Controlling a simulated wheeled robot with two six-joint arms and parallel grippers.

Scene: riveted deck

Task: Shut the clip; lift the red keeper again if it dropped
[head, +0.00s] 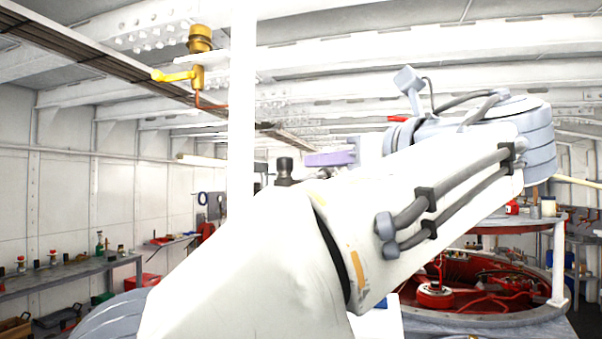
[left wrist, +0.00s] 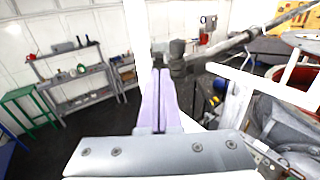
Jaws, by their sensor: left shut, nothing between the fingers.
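My left gripper (head: 312,159) has lilac fingers pointing left in the head view, behind my large white arm. In the left wrist view its fingers (left wrist: 160,78) are pressed together with nothing between them. A dark fitting with a round knob (head: 284,166) stands just left of the fingertips, by the white post (head: 242,110). The dark fitting (left wrist: 178,58) is beside and beyond the fingertips in the left wrist view; I cannot tell if they touch. I cannot clearly identify the clip or its state. A small red piece (head: 397,118) shows beside my wrist; I cannot tell if it is the keeper. My right gripper is not in view.
A brass valve with a yellow lever (head: 198,62) hangs upper left. A grey bar (left wrist: 248,36) runs right from the dark fitting. A round red-lined opening (head: 470,285) is at lower right. Workbenches (head: 80,270) and shelves (left wrist: 85,95) stand along the walls.

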